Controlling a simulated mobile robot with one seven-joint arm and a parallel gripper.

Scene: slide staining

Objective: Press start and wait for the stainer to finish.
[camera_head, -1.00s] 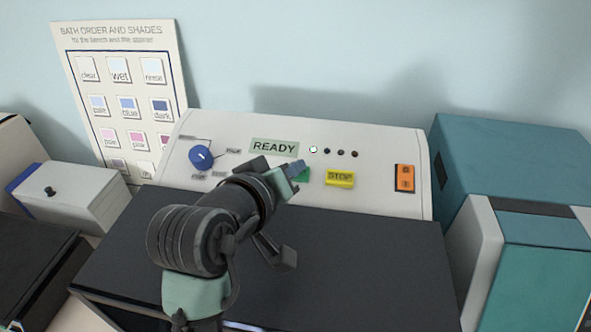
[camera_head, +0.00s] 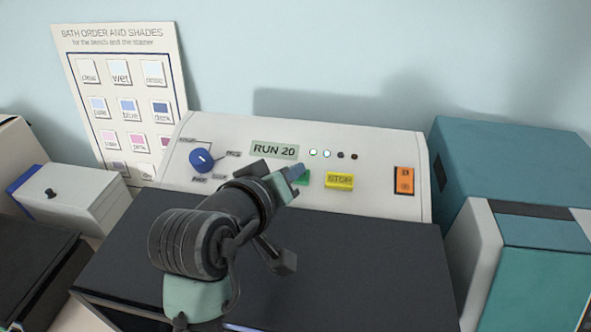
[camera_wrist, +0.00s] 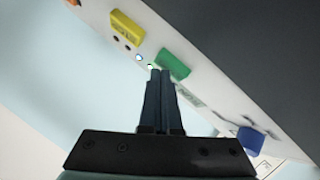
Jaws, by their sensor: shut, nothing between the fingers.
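The stainer has a white sloped panel (camera_head: 380,180) behind a dark lid (camera_head: 370,260). Its display (camera_head: 274,151) reads "RUN 20", with two lamps lit beside it and two dark. The green button (camera_head: 304,179) is partly hidden behind my gripper (camera_head: 297,171), whose closed fingertips are at or just by it. In the wrist view the shut, empty fingers (camera_wrist: 160,75) end beside the green button (camera_wrist: 173,64); whether they touch it I cannot tell. The yellow STOP button (camera_head: 339,180) is to the right, the blue knob (camera_head: 201,159) to the left.
An orange switch (camera_head: 404,180) is at the panel's right end. A teal machine (camera_head: 530,170) stands close on the right. A white box (camera_head: 75,195) with a dark knob is on the left. A shade chart (camera_head: 120,60) leans on the wall behind.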

